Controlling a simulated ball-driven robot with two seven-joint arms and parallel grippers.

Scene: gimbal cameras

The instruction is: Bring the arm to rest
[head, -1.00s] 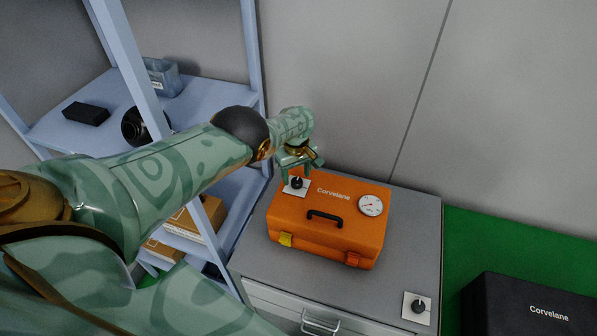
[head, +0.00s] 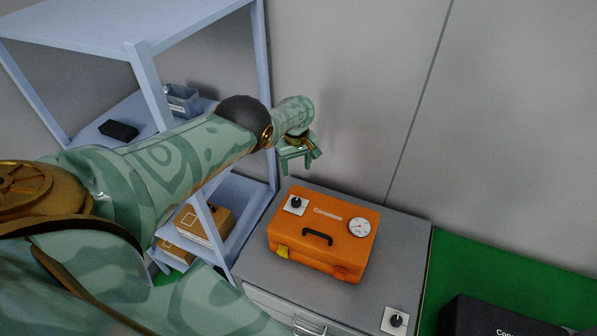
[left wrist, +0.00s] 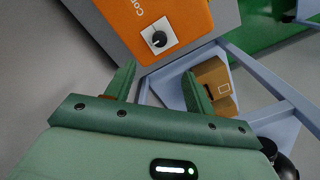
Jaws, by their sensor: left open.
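My left arm reaches in from the left in the head view. Its green gripper (head: 296,165) hangs in the air above and behind the far left corner of the orange case, apart from it. In the left wrist view the two fingers of the gripper (left wrist: 160,85) are spread with nothing between them. The orange case (head: 322,262) stands on the grey cabinet (head: 400,240). A white plate with a black knob (head: 296,205) is on its top left; the knob plate also shows in the left wrist view (left wrist: 153,47). My right gripper is not in view.
A round gauge (head: 359,228) and black handle are on the case. A second knob plate (head: 395,320) lies at the cabinet's front right. A blue shelf (head: 240,205) with boxes (head: 207,221) stands left, close beside my arm. A black case (head: 490,318) is at lower right. A wall is behind.

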